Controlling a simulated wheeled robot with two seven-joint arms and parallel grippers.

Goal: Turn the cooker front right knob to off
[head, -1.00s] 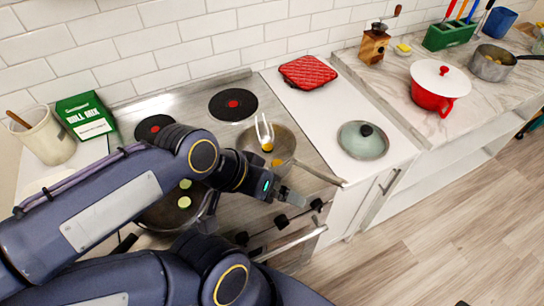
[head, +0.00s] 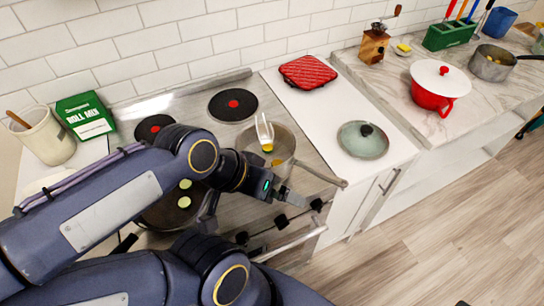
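The cooker (head: 150,105) has a row of black knobs along its front edge. One knob (head: 316,204) is at the right end, another (head: 281,221) is left of it, and a third (head: 242,237) is further left. My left gripper (head: 288,197) is just above and behind the right and middle knobs, below the saucepan handle. Its fingers are small and partly hidden by its own body, so I cannot tell if they are open or touch a knob.
A saucepan (head: 281,140) with a utensil in it stands on the front right burner, its handle (head: 322,174) reaching over the front near my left gripper. A frying pan (head: 160,213) is partly hidden by my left arm. An oven handle (head: 290,243) runs below the knobs.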

